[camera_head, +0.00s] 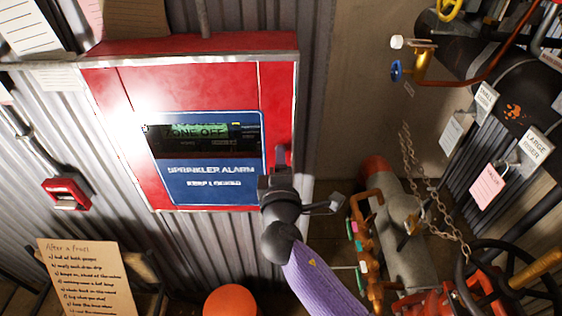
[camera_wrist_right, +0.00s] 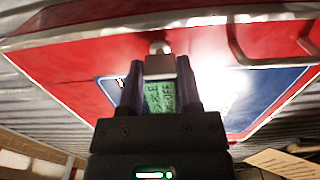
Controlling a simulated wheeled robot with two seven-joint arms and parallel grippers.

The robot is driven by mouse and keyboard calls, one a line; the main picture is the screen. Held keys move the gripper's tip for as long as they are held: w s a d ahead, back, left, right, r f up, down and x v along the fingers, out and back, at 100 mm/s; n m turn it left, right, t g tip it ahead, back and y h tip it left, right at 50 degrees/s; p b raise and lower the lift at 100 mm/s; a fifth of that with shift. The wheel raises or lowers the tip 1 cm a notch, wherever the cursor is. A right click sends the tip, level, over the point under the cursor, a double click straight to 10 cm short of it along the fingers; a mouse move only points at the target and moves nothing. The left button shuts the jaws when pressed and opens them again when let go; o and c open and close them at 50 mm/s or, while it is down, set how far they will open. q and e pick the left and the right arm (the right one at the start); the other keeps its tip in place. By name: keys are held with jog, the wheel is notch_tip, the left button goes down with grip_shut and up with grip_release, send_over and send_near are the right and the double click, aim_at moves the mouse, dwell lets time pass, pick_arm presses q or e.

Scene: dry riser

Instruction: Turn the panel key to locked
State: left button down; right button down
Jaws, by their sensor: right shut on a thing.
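The red alarm panel (camera_head: 195,68) hangs on the corrugated wall, with a blue plate reading "SPRINKLER ALARM KEEP LOCKED" (camera_head: 212,184). Its green display (camera_head: 200,131) shows "ZONE OFF"; the line above is partly cut. My right gripper (camera_head: 281,155) is at the panel's right edge. In the right wrist view, its two fingers (camera_wrist_right: 160,72) are closed on a small pale grey piece, apparently the panel key (camera_wrist_right: 160,63), with a round metal lock (camera_wrist_right: 160,47) just beyond it. The key is hidden in the head view, and I cannot tell its turn angle. My left gripper is not in view.
A red call point (camera_head: 66,195) is on the wall at left. A handwritten note board (camera_head: 85,280) stands lower left, near an orange rounded object (camera_head: 230,301). Pipes, a chain (camera_head: 425,190) and a black handwheel (camera_head: 505,275) crowd the right side.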

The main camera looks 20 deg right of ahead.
jog(key=shift+c, duration=1.4)
grip_release()
jog(key=shift+s, duration=0.1)
jog(key=b+v, duration=0.1)
jog(key=v, duration=0.8)
jog(key=shift+s+a, duration=0.15)
jog(key=shift+s, duration=0.25)
